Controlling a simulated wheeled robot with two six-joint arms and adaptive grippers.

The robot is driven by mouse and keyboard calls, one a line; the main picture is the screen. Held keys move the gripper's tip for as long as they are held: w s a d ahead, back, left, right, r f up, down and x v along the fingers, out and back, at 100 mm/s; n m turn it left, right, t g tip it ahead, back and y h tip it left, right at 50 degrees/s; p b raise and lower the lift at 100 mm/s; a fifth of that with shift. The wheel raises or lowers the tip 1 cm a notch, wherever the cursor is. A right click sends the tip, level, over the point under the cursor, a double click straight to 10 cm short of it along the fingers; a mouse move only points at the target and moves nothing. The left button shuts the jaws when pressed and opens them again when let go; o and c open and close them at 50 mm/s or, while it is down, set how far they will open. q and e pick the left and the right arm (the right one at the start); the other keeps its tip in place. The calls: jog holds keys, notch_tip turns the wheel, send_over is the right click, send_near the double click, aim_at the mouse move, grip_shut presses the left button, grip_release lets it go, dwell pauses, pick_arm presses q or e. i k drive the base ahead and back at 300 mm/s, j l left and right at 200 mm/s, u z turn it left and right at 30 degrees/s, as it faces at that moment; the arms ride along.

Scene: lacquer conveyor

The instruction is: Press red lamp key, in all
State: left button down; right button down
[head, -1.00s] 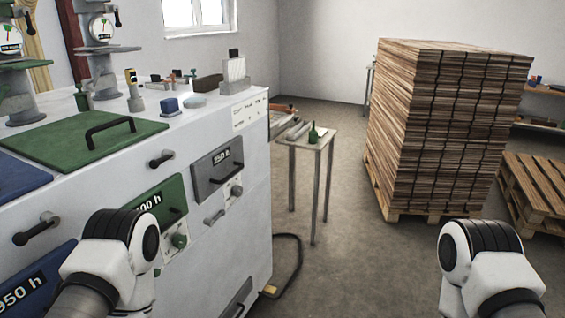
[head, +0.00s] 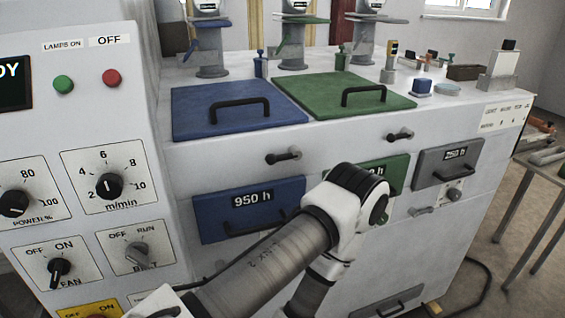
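In the head view, the red key (head: 111,78) is a small round button on the grey control panel (head: 140,110) at the upper left, under a label reading OFF. A green key (head: 64,84) sits left of it under a label reading LAMPS ON. One of my arms shows at the lower middle, in front of the machine and to the right of the panel. Neither gripper shows in the view, so I cannot see their fingers.
The panel also carries a power knob (head: 15,203), an m/min knob (head: 109,186), a fan switch (head: 58,269) and a belt switch (head: 137,254). Blue lid (head: 200,125) and green lid (head: 310,100) lie on the machine top. A side table (head: 545,160) stands at the right.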

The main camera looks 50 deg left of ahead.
aim_at(111, 77)
jog(key=l+u, duration=0.2)
jog(key=u, duration=0.55)
jog(key=k+j+u, duration=0.1)
jog(key=u, duration=1.4)
